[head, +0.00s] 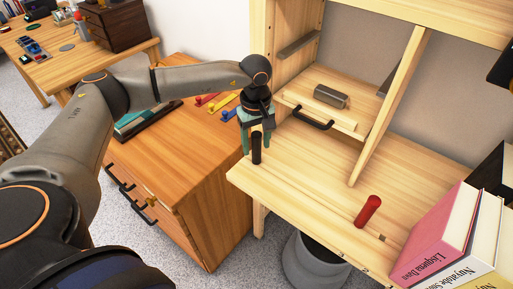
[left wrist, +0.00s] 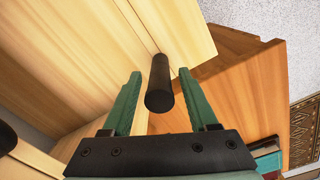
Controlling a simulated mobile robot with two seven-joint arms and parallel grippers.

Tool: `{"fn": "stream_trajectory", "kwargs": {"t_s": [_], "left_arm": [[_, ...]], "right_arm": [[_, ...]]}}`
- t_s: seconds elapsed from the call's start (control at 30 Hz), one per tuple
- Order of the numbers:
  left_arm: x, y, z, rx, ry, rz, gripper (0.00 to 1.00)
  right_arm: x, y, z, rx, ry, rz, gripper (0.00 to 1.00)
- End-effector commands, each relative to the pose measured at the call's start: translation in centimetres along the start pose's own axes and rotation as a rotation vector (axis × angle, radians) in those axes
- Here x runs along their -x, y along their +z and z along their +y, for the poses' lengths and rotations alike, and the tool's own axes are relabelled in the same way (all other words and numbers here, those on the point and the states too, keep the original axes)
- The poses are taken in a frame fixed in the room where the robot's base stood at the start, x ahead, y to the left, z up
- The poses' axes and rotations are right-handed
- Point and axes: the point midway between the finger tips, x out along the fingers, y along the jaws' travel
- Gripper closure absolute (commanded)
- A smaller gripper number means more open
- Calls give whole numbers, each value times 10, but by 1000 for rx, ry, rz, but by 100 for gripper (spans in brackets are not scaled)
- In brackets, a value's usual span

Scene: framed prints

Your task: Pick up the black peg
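The black peg (head: 256,150) stands upright near the left corner of the light wooden desk (head: 300,180). My left gripper (head: 256,146) is above it, pointing down, with its green fingers on either side of the peg. In the left wrist view, the peg (left wrist: 158,85) lies between the two open fingers of my left gripper (left wrist: 157,84), with a visible gap on both sides. The gripper is open and does not hold the peg. My right gripper is not in view.
A red cylinder (head: 367,211) and books (head: 440,235) are on the desk to the right. A drawer with a black handle (head: 313,118) and a dark cylinder (head: 330,96) are behind the gripper. An orange-brown cabinet (head: 170,160) stands at left. A grey bin (head: 315,265) is below.

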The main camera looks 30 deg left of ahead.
Motion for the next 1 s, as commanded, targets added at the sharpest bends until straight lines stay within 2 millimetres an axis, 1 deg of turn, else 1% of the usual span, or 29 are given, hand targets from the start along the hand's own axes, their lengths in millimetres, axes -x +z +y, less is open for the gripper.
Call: {"fn": "stream_trajectory", "kwargs": {"t_s": [0.03,0.07,0.5,0.87,1.0], "left_arm": [[0,0,0,0,0,0,48],[0,0,0,0,0,0,51],[0,0,0,0,0,0,100],[1,0,0,0,0,0,100],[4,0,0,0,1,0,100]], "right_arm": [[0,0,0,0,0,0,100],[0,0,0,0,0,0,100],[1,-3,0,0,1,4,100],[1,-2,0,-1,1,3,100],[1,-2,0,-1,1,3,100]]}}
